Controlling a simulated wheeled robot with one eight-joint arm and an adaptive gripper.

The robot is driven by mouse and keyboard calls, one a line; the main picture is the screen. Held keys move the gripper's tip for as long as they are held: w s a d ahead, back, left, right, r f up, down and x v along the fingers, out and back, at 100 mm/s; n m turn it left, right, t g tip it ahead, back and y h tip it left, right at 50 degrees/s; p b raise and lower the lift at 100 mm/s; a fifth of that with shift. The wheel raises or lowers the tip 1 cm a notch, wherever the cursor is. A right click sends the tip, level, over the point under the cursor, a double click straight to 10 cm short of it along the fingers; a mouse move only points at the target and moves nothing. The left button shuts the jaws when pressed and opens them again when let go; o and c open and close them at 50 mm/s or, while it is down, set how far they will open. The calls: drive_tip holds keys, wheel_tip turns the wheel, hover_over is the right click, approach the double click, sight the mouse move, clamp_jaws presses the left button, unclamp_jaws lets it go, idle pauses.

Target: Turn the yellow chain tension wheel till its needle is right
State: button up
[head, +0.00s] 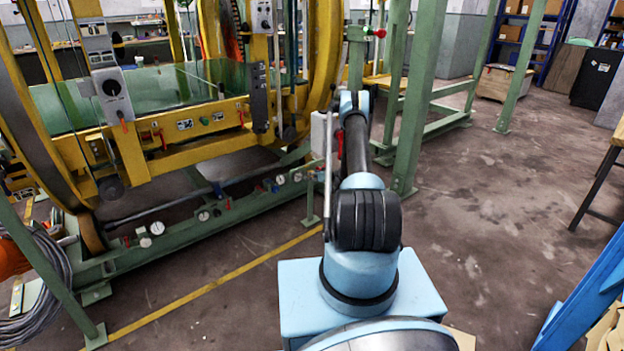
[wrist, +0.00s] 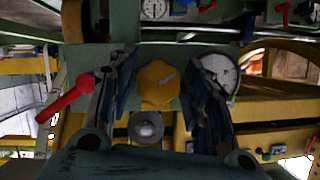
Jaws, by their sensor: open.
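The yellow chain tension wheel (wrist: 160,86) is a lobed knob on a green panel, in the middle of the wrist view. My gripper (wrist: 158,76) is open, with one dark finger on each side of the wheel. Gaps show between the fingers and the wheel, and I cannot tell how deep the fingers reach. A white dial (wrist: 222,70) sits just right of the wheel, partly hidden by the right finger. Its needle is too small and dark to read. In the head view my arm hides the wheel and my gripper.
In the wrist view, a red lever (wrist: 66,105) is left of the left finger, and a grey round knob (wrist: 146,127) lies below the wheel. Another gauge (wrist: 154,9) is at the top. In the head view, a green post (head: 422,90) stands close right of my arm; open floor (head: 480,220) lies further right.

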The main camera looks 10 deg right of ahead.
drive_tip(key=c, duration=0.8)
drive_tip(key=shift+d+m, duration=0.1)
drive_tip(key=shift+m, duration=0.2)
drive_tip(key=shift+d+m+g+y, duration=0.1)
drive_tip(key=shift+m+g+y, duration=0.4)
drive_tip(key=shift+m+y, duration=1.1)
drive_tip(key=shift+m, duration=0.3)
drive_tip(key=shift+d, duration=0.1)
drive_tip(key=o, duration=0.8)
